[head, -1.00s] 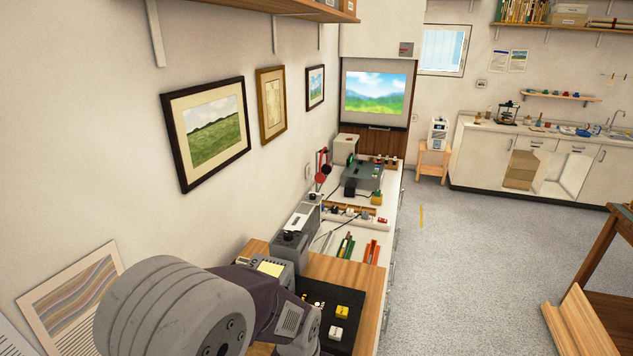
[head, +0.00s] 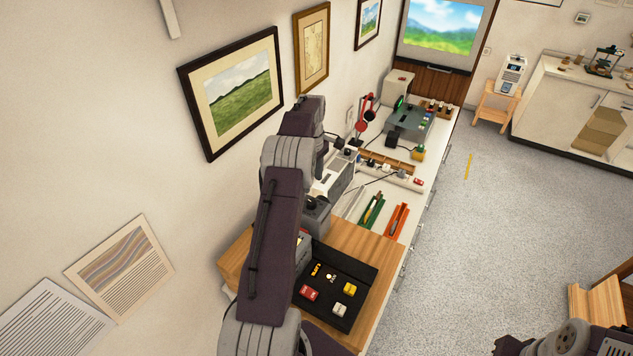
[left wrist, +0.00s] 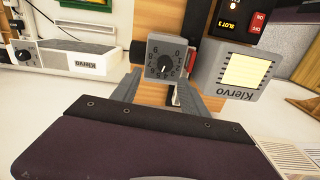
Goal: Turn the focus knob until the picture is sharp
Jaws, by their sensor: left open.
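The picture (head: 440,25) on the far screen is a green and blue landscape, soft and blurred. In the left wrist view, a black knob with a numbered dial (left wrist: 161,68) sits on a small grey box. My left gripper (left wrist: 158,86) is open, its two fingers pointing toward this box with the dial between them in the picture. I cannot tell whether they touch it. Another black knob with a dial (left wrist: 23,54) shows on a white and grey Klervo unit (left wrist: 85,60) at left. In the head view my left arm reaches over the bench and its fingers are hidden.
A Klervo box with a yellow panel (left wrist: 243,72) stands close to the right of the left fingers. A black panel (head: 340,280) with coloured switches, a green tray (head: 371,211) and an orange tray (head: 397,220) are on the bench. Framed prints (head: 236,92) hang at left.

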